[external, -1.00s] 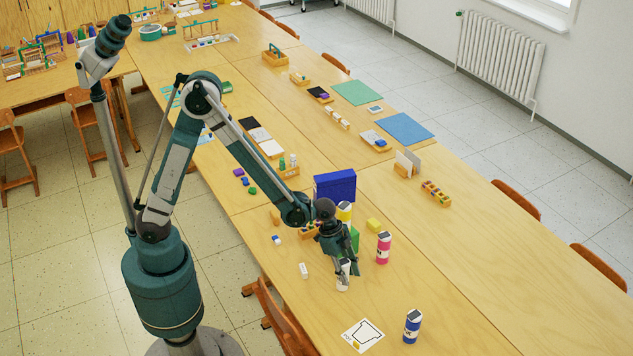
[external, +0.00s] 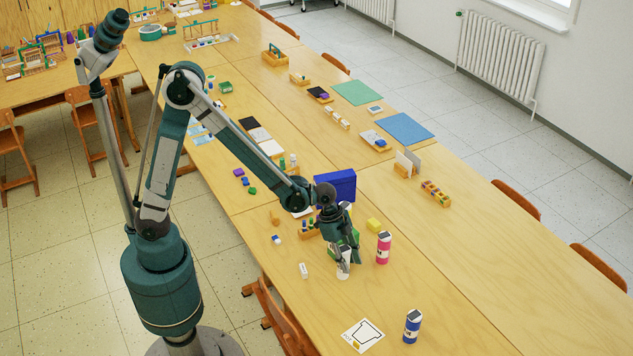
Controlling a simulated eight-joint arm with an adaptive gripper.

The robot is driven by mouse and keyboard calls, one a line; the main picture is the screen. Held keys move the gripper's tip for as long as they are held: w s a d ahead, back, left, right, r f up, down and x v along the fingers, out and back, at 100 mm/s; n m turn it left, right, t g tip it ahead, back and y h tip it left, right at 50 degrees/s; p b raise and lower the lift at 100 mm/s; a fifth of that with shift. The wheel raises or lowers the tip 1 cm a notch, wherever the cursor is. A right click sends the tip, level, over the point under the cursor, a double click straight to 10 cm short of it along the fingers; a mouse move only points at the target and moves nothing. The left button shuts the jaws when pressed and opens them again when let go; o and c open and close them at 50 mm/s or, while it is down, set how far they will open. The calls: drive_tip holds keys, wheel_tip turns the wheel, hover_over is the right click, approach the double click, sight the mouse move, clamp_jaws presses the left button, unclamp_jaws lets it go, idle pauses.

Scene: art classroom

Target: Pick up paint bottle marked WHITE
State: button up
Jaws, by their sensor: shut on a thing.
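The white paint bottle (external: 343,271) is upright between the fingers of my gripper (external: 345,259), near the front of the long table. My gripper points down and is shut on it. The fingers cover its upper part, and I cannot read its label at this size. The bottle shows higher in the picture than before, seemingly raised a little off the table.
A pink bottle (external: 383,248) stands close to the right, and a blue bottle (external: 412,326) stands nearer the front. A green thing (external: 355,238) and a blue box (external: 335,186) are behind my gripper. A card with an outline (external: 362,336) lies in front.

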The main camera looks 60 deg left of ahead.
sight(347, 250)
drive_tip(key=shift+r, duration=1.55)
